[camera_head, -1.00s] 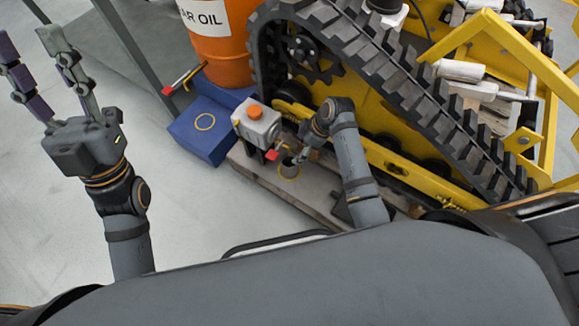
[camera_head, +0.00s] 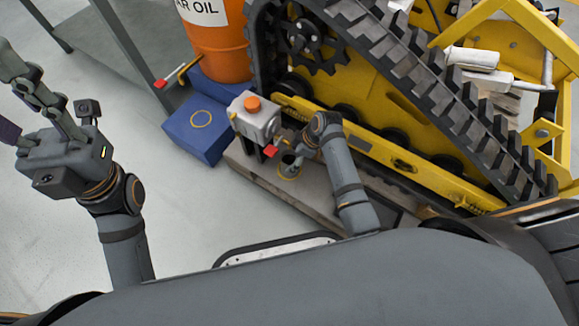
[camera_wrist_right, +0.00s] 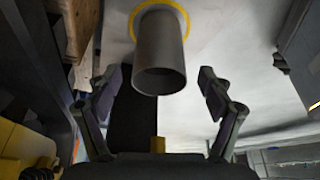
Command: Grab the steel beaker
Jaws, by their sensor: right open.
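The steel beaker (camera_head: 288,168) is a small grey cylinder standing on a light surface with a yellow ring around its base. In the right wrist view the beaker (camera_wrist_right: 158,55) shows its open dark mouth towards the camera. My right gripper (camera_head: 298,151) is close to the beaker in the head view. In the right wrist view my right gripper (camera_wrist_right: 160,88) is open, with a finger to either side of the beaker's line and no visible contact. My left gripper (camera_head: 8,92) is far left in the head view, with fingers spread apart, empty, and partly cut off by the edge.
A grey can with an orange cap (camera_head: 257,118) stands right behind the beaker. A blue block (camera_head: 198,140) and an orange oil drum (camera_head: 221,55) are to the left. The yellow tracked machine (camera_head: 400,120) is close on the right. Floor at left is clear.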

